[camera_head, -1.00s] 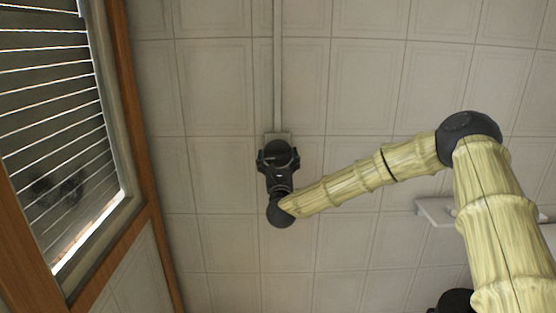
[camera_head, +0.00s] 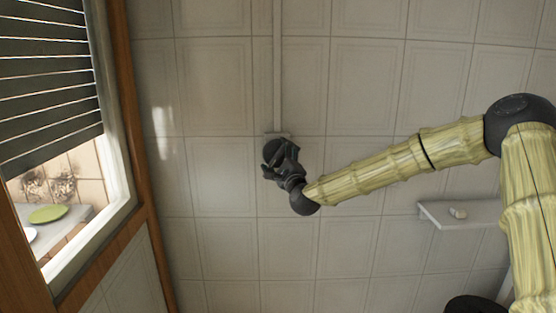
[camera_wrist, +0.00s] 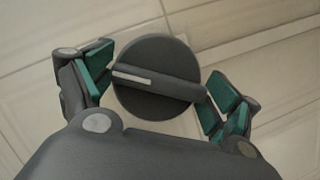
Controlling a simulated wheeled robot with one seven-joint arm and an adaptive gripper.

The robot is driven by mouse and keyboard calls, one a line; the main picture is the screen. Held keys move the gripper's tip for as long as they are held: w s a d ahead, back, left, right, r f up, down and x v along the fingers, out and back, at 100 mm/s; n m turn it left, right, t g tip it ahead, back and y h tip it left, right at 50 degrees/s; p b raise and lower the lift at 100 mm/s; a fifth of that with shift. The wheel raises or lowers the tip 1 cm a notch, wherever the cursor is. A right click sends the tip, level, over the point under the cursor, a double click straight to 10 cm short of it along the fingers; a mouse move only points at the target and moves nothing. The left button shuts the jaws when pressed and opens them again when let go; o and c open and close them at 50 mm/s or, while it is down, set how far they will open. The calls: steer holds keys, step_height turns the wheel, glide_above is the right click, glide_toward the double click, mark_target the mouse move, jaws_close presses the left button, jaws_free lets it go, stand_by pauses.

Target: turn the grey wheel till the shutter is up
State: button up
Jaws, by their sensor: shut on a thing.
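The grey wheel (camera_wrist: 150,52) is a dark round disc with a raised bar across it and a pale stripe on the bar. My gripper (camera_wrist: 160,84) is shut on the wheel, its green pads at the two ends of the bar. In the head view my gripper (camera_head: 281,165) is at the wheel on the tiled wall and hides most of it. The shutter (camera_head: 45,85) at the left has dark slats and is partly raised. Its lower edge slants across the window, with an open gap below.
Through the gap a ledge shows with a green plate (camera_head: 48,214) on it. A wooden frame (camera_head: 130,120) borders the window. A vertical conduit (camera_head: 277,70) runs up the wall above the wheel. A small white shelf (camera_head: 470,214) is at the right.

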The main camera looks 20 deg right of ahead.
steer(key=n, duration=0.1)
steer(key=n+g, duration=0.1)
steer(key=n+y, duration=0.1)
steer(key=n, duration=0.1)
steer(key=shift+r+p, duration=0.3)
steer(key=shift+p, duration=0.05)
steer(key=n+g+p, duration=0.1)
steer(key=n, duration=0.2)
steer(key=shift+n+g, duration=0.3)
steer(key=shift+n, duration=0.1)
steer(key=n+g+p, duration=0.1)
steer(key=n+p, duration=0.1)
steer(key=shift+n+h, duration=0.3)
steer(key=shift+n, duration=0.1)
steer(key=shift+f+n+g+p, duration=0.1)
steer(key=shift+n+g+p, duration=0.4)
steer(key=shift+n, duration=0.3)
steer(key=o, duration=0.7)
steer(key=shift+o, duration=0.3)
steer(key=shift+w+f, duration=0.1)
steer(key=shift+f, duration=0.1)
